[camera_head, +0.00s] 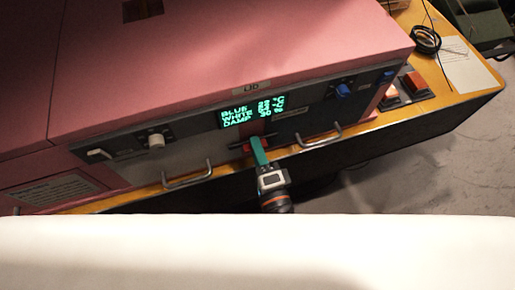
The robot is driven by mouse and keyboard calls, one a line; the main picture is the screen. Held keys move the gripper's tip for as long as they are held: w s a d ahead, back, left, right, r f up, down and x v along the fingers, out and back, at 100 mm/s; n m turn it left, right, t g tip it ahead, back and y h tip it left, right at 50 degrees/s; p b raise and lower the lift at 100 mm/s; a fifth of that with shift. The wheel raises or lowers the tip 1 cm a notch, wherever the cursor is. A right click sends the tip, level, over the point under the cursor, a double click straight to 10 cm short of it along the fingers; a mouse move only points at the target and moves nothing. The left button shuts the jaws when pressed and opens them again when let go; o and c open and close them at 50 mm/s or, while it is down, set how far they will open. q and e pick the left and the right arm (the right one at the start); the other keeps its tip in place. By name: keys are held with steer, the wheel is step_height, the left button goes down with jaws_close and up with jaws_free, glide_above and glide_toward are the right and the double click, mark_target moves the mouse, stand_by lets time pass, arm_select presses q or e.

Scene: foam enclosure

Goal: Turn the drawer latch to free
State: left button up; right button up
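The drawer latch (247,147) is a small dark and red piece low in the middle of the pink cabinet's front panel, below the green display (252,111). My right gripper (259,150) reaches up to it from below, with its teal fingers at the latch and covering its middle. The fingers overlap in this view, so I cannot tell whether they are open or shut on it. The latch's exact angle is partly hidden. My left gripper is not in view.
Metal handles stick out on the left (187,179) and right (319,138) of the latch. A white lever (100,153), white knob (156,141) and blue knob (345,90) sit on the panel. Red switches (415,81) and black tape (426,41) are on the wooden table (440,98).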

steer(key=shift+c, duration=0.4)
jaws_close()
steer(key=shift+m, duration=0.3)
steer(key=m+b, duration=0.3)
steer(key=m, duration=1.4)
steer(key=shift+m, duration=0.3)
